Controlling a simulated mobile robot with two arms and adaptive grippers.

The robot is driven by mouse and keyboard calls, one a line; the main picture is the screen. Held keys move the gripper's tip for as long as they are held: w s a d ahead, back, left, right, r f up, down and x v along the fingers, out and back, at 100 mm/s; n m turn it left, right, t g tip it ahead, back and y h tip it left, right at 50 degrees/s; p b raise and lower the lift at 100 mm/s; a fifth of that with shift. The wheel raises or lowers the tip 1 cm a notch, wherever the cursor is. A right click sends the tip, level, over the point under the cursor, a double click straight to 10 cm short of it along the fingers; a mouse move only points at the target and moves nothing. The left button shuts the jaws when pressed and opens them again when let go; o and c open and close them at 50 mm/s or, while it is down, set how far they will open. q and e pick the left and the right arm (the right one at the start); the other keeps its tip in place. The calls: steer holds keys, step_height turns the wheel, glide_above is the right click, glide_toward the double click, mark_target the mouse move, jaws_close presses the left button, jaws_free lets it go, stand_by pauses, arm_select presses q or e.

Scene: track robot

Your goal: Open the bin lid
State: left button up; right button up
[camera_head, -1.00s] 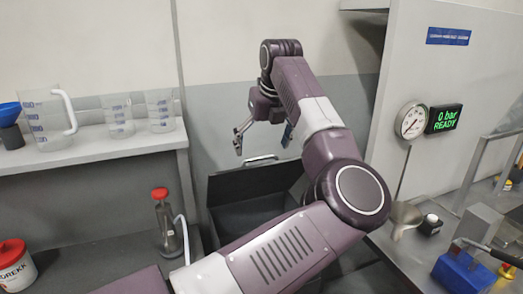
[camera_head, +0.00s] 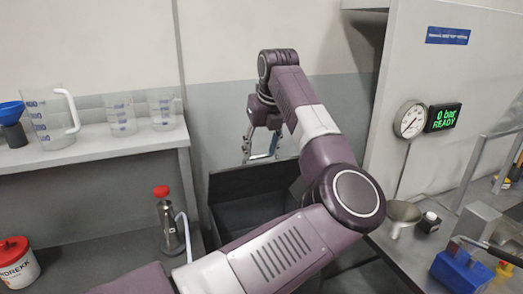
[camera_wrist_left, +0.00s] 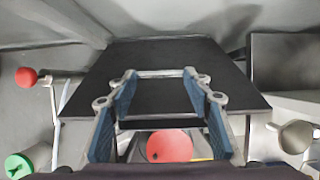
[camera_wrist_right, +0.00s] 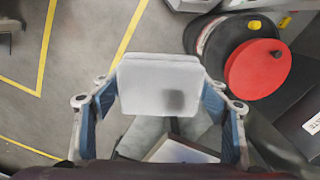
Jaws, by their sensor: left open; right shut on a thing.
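The bin (camera_head: 240,216) is a dark box between the shelf unit and the bench. Its black lid (camera_head: 240,181) looks raised at the back, above a dark hollow; its exact tilt is unclear. The lid also shows in the left wrist view (camera_wrist_left: 225,88).
A bottle with a red cap (camera_head: 162,192) stands left of the bin. Measuring jugs (camera_head: 45,122) are on the shelf above. A grey funnel (camera_head: 402,211) and a blue tool (camera_head: 460,270) are on the right bench. A red round object (camera_wrist_right: 257,68) is near my right gripper.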

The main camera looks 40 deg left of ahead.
arm_select(q)
steer(key=shift+d+f, duration=0.1)
steer(key=shift+f, duration=0.05)
steer(key=c, duration=0.8)
steer(key=shift+w+f, duration=0.1)
steer(key=shift+w, duration=0.05)
jaws_close()
steer(key=shift+c, duration=0.7)
jaws_free()
steer(key=shift+w+a, duration=0.1)
steer(key=shift+a, duration=0.1)
steer(key=o, duration=2.3)
steer(key=shift+a, duration=0.1)
steer(key=shift+o, duration=0.2)
steer(key=shift+r, duration=0.2)
steer(key=v, duration=1.1)
steer(key=shift+r, duration=0.35)
